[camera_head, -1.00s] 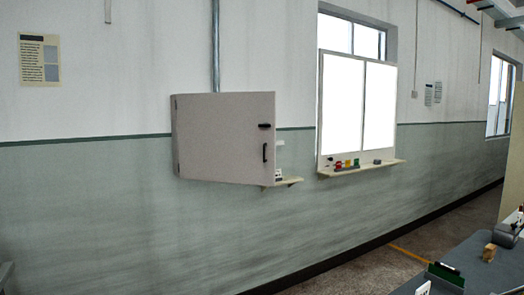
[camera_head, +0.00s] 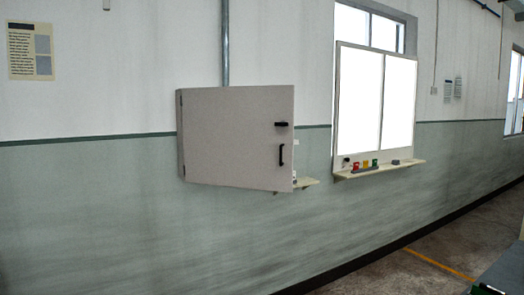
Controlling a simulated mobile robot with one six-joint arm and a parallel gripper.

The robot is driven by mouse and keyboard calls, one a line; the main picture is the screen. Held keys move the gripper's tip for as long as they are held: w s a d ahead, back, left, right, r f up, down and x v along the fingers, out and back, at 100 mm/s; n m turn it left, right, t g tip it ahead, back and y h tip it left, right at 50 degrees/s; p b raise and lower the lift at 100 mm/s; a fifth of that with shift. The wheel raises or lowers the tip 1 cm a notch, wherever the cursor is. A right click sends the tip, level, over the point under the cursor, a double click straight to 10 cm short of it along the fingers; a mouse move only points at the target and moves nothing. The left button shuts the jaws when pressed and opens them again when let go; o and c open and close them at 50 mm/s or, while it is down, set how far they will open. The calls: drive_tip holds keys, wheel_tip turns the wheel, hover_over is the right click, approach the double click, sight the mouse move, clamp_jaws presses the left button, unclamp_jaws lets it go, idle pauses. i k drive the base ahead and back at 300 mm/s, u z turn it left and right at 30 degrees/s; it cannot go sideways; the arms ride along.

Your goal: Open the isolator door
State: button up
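The isolator box is a grey wall cabinet in the middle of the view. A black latch (camera_head: 281,124) sits near the door's right edge. A black vertical handle (camera_head: 281,155) is just below the latch. My gripper is not in view, and nothing touches the door.
A small shelf (camera_head: 308,183) juts from the wall behind the box's lower right. A ledge (camera_head: 385,170) under the white window panel holds small coloured items. A table corner shows at the lower right. The floor (camera_head: 440,255) has a yellow line.

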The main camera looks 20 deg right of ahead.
sight(231, 139)
drive_tip(key=u, duration=0.8)
drive_tip(key=i, duration=0.9)
drive_tip(key=u, duration=0.6)
